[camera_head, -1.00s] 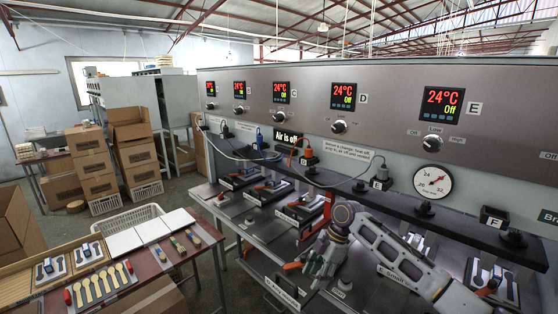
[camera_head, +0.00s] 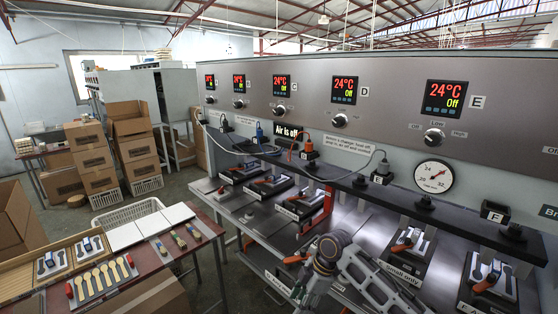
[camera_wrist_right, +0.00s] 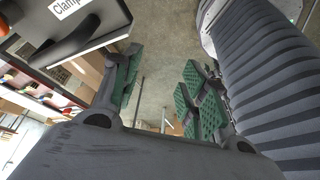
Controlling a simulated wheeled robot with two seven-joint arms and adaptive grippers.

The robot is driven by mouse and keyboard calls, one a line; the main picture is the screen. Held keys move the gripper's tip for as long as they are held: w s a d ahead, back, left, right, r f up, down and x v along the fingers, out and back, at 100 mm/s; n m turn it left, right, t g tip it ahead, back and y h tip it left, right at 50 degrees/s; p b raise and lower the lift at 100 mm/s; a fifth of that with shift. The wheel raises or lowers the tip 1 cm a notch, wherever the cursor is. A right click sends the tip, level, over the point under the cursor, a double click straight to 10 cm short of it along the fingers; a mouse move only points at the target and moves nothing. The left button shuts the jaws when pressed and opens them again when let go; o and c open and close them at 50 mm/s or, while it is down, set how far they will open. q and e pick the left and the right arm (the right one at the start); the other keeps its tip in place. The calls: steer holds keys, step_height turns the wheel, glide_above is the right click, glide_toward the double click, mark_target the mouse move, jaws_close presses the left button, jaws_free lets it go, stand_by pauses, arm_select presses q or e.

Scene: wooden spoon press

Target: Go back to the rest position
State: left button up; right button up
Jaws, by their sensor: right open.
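My right arm (camera_head: 352,268) comes in at the bottom of the head view, in front of the long grey press. My right gripper (camera_wrist_right: 158,88) is open in the right wrist view, its green-padded fingers apart with nothing between them. Floor shows beyond the fingers. In the head view the gripper is low at the bottom edge and its fingers cannot be made out clearly. My left gripper is not in view.
The press (camera_head: 388,108) has several displays reading 24°C Off and clamps with orange handles along its bench. A table (camera_head: 207,233) with wooden spoons (camera_head: 105,275) stands at left. Cardboard boxes (camera_head: 92,160) are stacked behind. Part of a clamp label (camera_wrist_right: 68,8) shows near the gripper.

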steer(key=s+d+f+m+t, duration=0.2)
steer(key=s+f+m, duration=0.1)
steer(key=s+m, duration=0.3)
steer(key=s+d+f+m+t, duration=0.2)
steer(key=s+m, duration=0.3)
steer(key=s, duration=0.3)
steer(key=s+d+m+h, duration=0.4)
steer(key=s+d+m, duration=0.35)
steer(key=d, duration=0.45)
steer(key=s+f+n+g, duration=0.1)
steer(key=s+f, duration=0.2)
steer(key=f, duration=2.9)
steer(key=s+d+f, duration=0.1)
steer(key=s+f, duration=0.9)
steer(key=s, duration=0.1)
steer(key=s+d+f+g, duration=0.1)
steer(key=s+d+f, duration=0.1)
steer(key=s+f, duration=0.8)
steer(key=shift+s+d+f, duration=0.2)
steer(key=shift+s+d, duration=0.1)
steer(key=shift+s, duration=0.6)
